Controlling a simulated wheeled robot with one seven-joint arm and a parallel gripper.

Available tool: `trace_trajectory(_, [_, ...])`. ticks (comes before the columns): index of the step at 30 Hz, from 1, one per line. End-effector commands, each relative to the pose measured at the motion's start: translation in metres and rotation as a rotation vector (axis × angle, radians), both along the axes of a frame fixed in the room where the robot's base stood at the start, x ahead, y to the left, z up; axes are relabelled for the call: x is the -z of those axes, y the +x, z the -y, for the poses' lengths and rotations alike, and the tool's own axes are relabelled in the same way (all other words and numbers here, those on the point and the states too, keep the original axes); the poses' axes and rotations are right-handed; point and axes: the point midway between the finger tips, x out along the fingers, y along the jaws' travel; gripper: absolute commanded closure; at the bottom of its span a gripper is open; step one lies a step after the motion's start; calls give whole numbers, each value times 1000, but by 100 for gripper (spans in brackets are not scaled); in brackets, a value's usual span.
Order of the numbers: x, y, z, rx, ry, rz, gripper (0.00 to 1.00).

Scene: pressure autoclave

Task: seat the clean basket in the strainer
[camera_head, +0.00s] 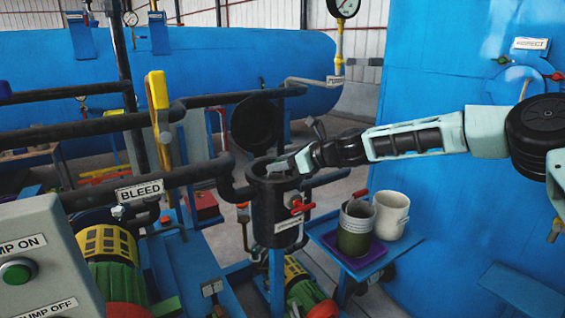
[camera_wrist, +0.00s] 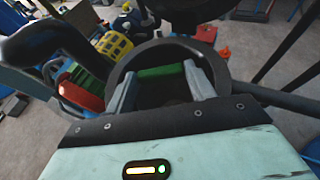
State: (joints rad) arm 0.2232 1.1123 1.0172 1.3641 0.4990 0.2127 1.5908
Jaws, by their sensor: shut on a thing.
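The strainer (camera_head: 272,212) is a dark upright pot with an open mouth; its round rim also shows in the wrist view (camera_wrist: 128,62). My gripper (camera_head: 287,168) reaches in from the right at the mouth. In the wrist view my gripper (camera_wrist: 160,76) has its two grey fingers shut on a green bar (camera_wrist: 160,71), which looks like the clean basket's handle. The bar lies across the opening. The basket's body is hidden in the dark inside, so its depth and seating cannot be told.
The strainer's round lid (camera_head: 255,124) stands open behind the mouth. A red valve handle (camera_head: 301,203) is on the strainer's right side. A blue side stand (camera_head: 405,245) holds an olive container (camera_head: 356,235) on a purple tray and a white container (camera_head: 391,214). Dark pipes run left.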

Motion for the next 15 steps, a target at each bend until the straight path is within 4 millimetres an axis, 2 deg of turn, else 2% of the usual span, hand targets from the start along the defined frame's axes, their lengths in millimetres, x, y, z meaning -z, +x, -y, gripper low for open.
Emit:
trace_trajectory(2, [2,0,0,0,1,0,89])
trace_trajectory(3, [1,0,0,0,1,0,38])
trace_trajectory(5, [1,0,0,0,1,0,21])
trace_trajectory(15, [1,-1,2,0,0,-1,21])
